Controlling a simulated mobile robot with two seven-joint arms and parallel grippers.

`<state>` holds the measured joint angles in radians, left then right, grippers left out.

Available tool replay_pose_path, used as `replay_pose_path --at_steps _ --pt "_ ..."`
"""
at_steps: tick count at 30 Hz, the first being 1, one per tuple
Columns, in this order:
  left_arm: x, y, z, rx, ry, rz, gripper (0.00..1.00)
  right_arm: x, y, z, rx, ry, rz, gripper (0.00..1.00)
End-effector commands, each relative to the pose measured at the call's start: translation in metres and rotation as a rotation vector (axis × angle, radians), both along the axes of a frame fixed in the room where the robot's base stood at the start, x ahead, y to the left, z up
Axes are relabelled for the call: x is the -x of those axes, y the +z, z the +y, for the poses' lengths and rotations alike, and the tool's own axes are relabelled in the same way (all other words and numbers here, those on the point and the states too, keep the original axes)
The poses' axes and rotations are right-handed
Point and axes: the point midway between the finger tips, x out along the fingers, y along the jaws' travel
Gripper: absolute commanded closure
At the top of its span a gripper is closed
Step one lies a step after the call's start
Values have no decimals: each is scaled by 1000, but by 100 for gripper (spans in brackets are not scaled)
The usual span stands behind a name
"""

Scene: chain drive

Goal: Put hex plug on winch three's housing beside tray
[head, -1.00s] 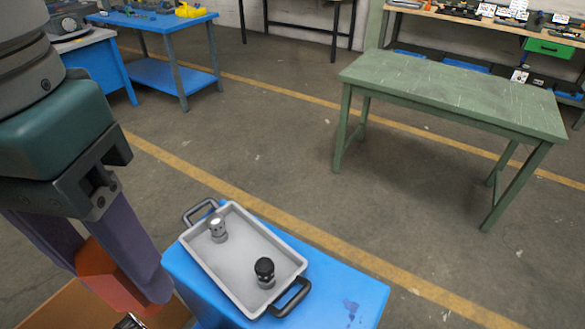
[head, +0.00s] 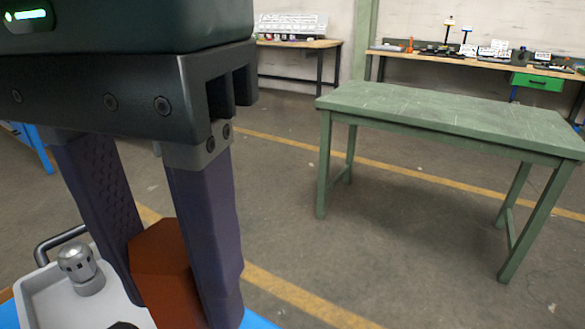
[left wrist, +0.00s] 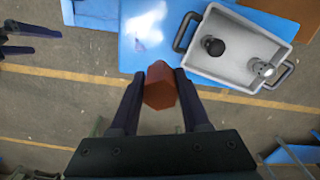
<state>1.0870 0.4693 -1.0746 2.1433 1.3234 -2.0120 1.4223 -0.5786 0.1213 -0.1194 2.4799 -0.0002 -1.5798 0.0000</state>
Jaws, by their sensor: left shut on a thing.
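My left gripper (head: 165,290) is shut on the hex plug (head: 165,262), a red-brown six-sided block between its dark fingers. The left wrist view also shows the plug (left wrist: 160,86), beside the grey tray (left wrist: 232,72) and over the blue table's edge. The tray's corner (head: 35,285) shows at the lower left of the head view. A silver ribbed fitting (head: 80,268) stands in it, and the wrist view shows a black-capped one (left wrist: 213,46). Two dark fingers, apart with nothing between, look like my right gripper (left wrist: 46,42). I cannot make out winch three's housing.
The tray stands on a blue table (left wrist: 185,20). A bare green table (head: 450,115) stands across the floor at the right. A workbench (head: 475,60) behind it holds small parts and label cards. Open floor (head: 400,220) with yellow lines lies between.

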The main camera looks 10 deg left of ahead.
Motion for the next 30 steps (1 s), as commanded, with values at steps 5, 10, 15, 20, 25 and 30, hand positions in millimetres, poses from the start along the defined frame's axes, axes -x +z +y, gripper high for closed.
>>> replay_pose_path --at_steps 5,10,15,20,25,30 --pt "3 -40 -3 7 1 9 100 0 -21 0 0 0 0 0" --pt "2 -90 -2 3 2 6 100 1 -39 0 0 1 2 0" --pt "2 -134 -2 3 1 4 100 1 -52 0 0 1 2 0" --pt "1 -155 -2 4 0 2 100 1 -57 0 0 1 2 0" --pt "1 -166 -2 4 -1 1 100 1 -60 0 -1 0 2 0" --pt "1 -194 -1 2 0 3 100 1 -70 0 -1 0 2 0"
